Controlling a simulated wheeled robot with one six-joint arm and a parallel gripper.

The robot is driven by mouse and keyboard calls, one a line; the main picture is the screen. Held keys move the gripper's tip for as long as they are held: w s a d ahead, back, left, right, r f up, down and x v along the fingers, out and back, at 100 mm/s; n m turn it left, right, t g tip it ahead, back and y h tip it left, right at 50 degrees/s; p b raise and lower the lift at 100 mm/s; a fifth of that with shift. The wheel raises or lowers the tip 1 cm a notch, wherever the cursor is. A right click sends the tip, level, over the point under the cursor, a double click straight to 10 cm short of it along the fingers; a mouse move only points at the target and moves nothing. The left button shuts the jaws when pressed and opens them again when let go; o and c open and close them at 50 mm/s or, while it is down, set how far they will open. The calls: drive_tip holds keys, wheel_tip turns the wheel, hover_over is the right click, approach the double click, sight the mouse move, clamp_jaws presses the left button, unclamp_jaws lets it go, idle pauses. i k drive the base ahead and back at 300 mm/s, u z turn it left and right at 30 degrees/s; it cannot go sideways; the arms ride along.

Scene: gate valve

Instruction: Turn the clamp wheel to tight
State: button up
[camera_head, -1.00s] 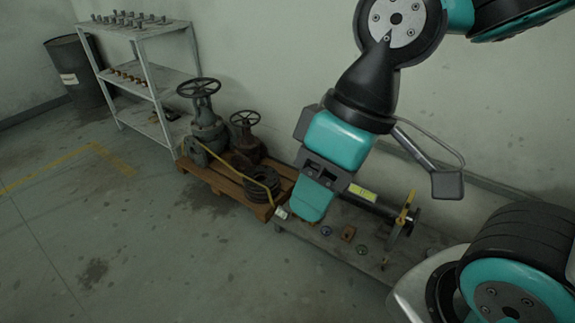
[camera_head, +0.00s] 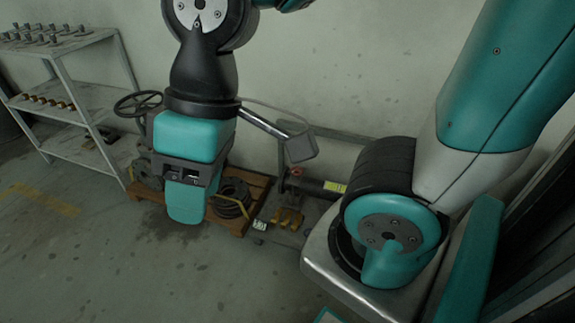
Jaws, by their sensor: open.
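A dark pipe or valve body with a yellow label (camera_head: 335,186) lies low by the wall, right of the pallet. A small reddish round part (camera_head: 296,171) sits at its left end; I cannot tell whether it is a wheel. The clamp wheel cannot be made out; my arm covers the right end of the pipe, where a yellow clamp showed earlier. My gripper (camera_head: 186,210) hangs down at left centre, seen from behind in front of the pallet, apart from the pipe. It is open, with nothing seen in it.
A wooden pallet (camera_head: 246,224) carries dark rings (camera_head: 230,198) and a valve with a handwheel (camera_head: 138,103), partly behind my gripper. Yellow-brown parts (camera_head: 288,218) lie beside it. A metal shelf (camera_head: 75,85) stands at left. The floor in front is clear.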

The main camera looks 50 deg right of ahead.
sight(296, 174)
drive_tip(key=z, duration=0.5)
drive_tip(key=i, duration=0.85)
drive_tip(key=z, duration=0.7)
